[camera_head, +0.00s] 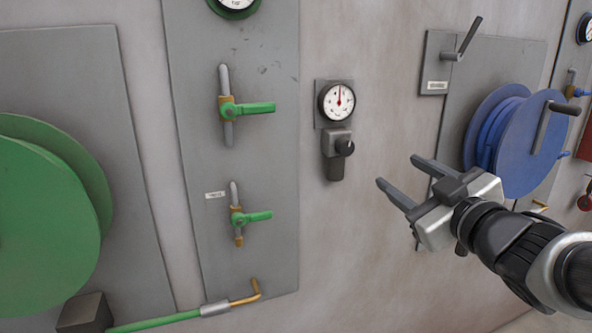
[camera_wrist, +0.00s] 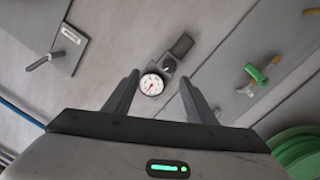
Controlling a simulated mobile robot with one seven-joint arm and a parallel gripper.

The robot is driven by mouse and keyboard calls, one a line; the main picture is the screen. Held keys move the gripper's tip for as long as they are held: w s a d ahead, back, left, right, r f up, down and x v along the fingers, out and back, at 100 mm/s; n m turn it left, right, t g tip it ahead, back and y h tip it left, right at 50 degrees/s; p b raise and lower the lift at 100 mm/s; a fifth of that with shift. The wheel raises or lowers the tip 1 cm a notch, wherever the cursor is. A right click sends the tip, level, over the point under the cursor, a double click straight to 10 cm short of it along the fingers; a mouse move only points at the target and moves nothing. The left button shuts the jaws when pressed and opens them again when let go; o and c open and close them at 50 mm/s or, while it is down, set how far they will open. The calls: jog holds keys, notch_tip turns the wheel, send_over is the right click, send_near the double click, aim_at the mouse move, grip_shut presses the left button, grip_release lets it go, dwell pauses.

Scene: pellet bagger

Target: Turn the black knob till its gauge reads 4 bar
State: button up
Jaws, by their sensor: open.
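The black knob (camera_head: 345,147) sits on a dark regulator body on the wall, just below its round white gauge (camera_head: 338,101). The gauge has a red needle pointing about straight up in the head view; its numbers are too small to read. My gripper (camera_head: 396,177) is open and empty, to the right of the knob and a little lower in the picture, apart from it. In the wrist view, my gripper (camera_wrist: 160,85) shows both fingers spread, with the gauge (camera_wrist: 152,84) between their tips and the knob (camera_wrist: 168,66) just beyond.
Left of the regulator, a grey panel (camera_head: 270,180) carries two green-handled valves (camera_head: 252,108) and another gauge at the top. A green hose reel (camera_head: 45,215) is at far left. A blue reel (camera_head: 520,145) with a crank and a lever plate (camera_head: 437,65) are on the right, near my arm.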

aim_at(348, 150)
jog(key=w+a, duration=0.2)
jog(key=w, duration=0.3)
jog(key=w+a+y, duration=0.1)
jog(key=w+a, duration=0.1)
jog(key=w, duration=0.3)
jog(key=w+a+n+y, duration=0.1)
jog(key=w+a, duration=0.1)
jog(key=w, duration=0.3)
jog(key=shift+w+a+f, duration=0.15)
jog(key=shift+a+f, duration=0.1)
jog(key=shift+a, duration=0.15)
jog(key=c, duration=1)
jog(key=shift+c, duration=0.2)
jog(key=shift+n+b, duration=0.4)
jog(key=shift+b, duration=0.3)
